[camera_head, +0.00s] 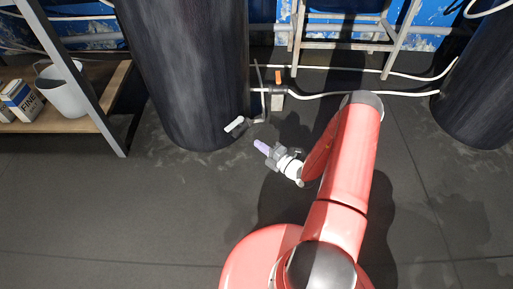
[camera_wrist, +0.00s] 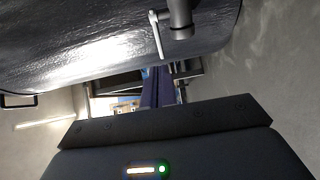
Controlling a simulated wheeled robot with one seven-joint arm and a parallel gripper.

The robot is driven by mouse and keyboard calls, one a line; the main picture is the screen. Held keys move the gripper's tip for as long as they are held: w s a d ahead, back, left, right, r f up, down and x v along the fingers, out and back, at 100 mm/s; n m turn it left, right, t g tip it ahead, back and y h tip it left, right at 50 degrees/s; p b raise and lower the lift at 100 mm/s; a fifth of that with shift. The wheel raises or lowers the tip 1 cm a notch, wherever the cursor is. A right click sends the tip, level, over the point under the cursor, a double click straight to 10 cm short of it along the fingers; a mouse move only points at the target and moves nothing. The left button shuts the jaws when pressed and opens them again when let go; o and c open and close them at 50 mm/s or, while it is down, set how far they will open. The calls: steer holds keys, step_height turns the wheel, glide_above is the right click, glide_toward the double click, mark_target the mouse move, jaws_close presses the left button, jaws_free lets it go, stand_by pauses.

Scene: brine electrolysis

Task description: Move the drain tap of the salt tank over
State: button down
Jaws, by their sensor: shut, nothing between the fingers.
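A large black tank (camera_head: 195,70) stands on the floor left of centre in the head view; its dark wall fills the top of the wrist view (camera_wrist: 90,45). A tap with a pale lever (camera_head: 235,125) sticks out low on its right side. In the wrist view the grey tap body (camera_wrist: 180,15) hangs at the top, and its thin lever (camera_wrist: 157,35) points down the picture. My gripper (camera_head: 261,145) has purple fingertips, shut and empty, just right of and below the lever in the head view. The fingers (camera_wrist: 158,88) show apart from the lever in the wrist view.
An orange-handled valve (camera_head: 278,77) sits on white pipes (camera_head: 345,93) behind the tap. A second dark tank (camera_head: 483,95) stands at the right. A wooden shelf (camera_head: 60,126) with a white bucket (camera_head: 62,92) is at the left. The front floor is clear.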

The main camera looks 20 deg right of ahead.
mark_target(234, 127)
steer(key=b+x, duration=0.1)
steer(key=x, duration=1)
steer(key=shift+a, duration=0.1)
